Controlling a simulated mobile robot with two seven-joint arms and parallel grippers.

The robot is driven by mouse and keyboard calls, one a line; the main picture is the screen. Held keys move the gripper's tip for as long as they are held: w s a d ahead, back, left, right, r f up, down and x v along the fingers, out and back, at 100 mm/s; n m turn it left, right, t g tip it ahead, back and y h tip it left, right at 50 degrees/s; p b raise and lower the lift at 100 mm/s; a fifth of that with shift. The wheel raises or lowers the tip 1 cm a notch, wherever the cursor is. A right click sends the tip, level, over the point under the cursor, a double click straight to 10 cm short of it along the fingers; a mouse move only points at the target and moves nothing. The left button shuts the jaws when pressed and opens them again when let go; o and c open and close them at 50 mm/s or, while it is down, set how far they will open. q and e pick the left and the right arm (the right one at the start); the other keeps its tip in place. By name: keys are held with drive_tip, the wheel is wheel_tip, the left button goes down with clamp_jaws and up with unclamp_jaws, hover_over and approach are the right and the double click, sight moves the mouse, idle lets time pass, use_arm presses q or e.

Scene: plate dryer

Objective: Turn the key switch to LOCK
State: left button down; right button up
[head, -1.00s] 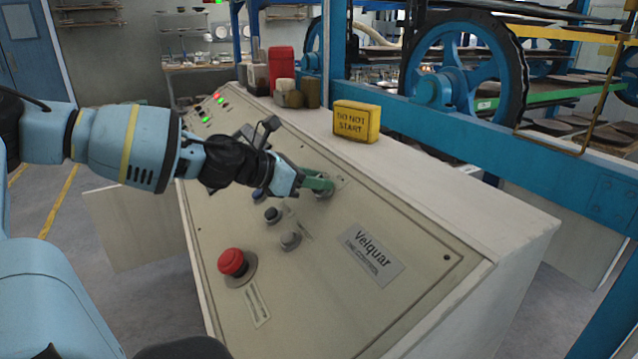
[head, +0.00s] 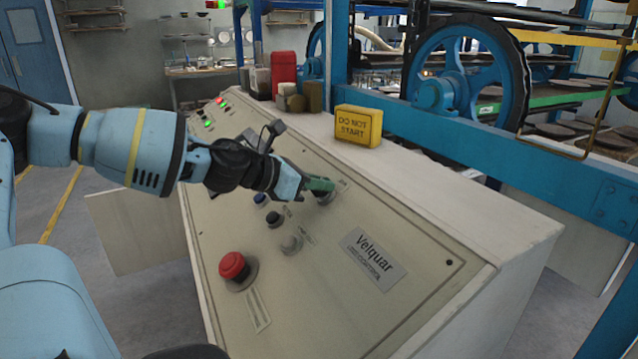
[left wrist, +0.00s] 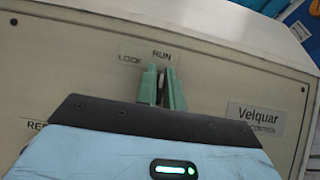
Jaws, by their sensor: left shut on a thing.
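The key switch (head: 325,199) is on the sloped panel of the control desk, partly hidden by my left gripper (head: 320,185). In the left wrist view, the green fingers of the left gripper (left wrist: 164,90) stand on either side of the dark key (left wrist: 160,88) and are shut on it. The LOCK label (left wrist: 130,60) is up and left of the fingers, and the RUN label (left wrist: 161,55) is just above them. The key's exact angle is hard to tell. My right gripper is not in view.
A red mushroom button (head: 232,265) and small buttons (head: 274,219) lie nearer on the panel. A Velquar plate (head: 372,257) is to the right. A yellow DO NOT START block (head: 358,126) stands on the desk top, with blue machinery (head: 450,90) behind.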

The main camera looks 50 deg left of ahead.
use_arm(q)
drive_tip(key=shift+f+n+y, duration=0.1)
drive_tip(key=shift+n+y, duration=0.2)
drive_tip(key=shift+n, duration=0.1)
drive_tip(key=n+y, duration=0.2)
drive_tip(key=n, duration=0.1)
drive_tip(key=n+y, duration=0.2)
drive_tip(key=n, duration=0.1)
drive_tip(key=shift+n, duration=0.3)
drive_tip(key=n+g+y, duration=0.1)
drive_tip(key=n, duration=0.1)
drive_tip(key=n+y, duration=0.1)
drive_tip(key=n, duration=0.2)
drive_tip(key=shift+s+a+f+g+y+p, duration=0.1)
drive_tip(key=shift+a+g+y+p, duration=0.05)
drive_tip(key=shift+g+y+p, duration=0.25)
drive_tip(key=shift+n+g+y, duration=0.3)
drive_tip(key=shift+n, duration=0.3)
drive_tip(key=c, duration=1.5)
unclamp_jaws()
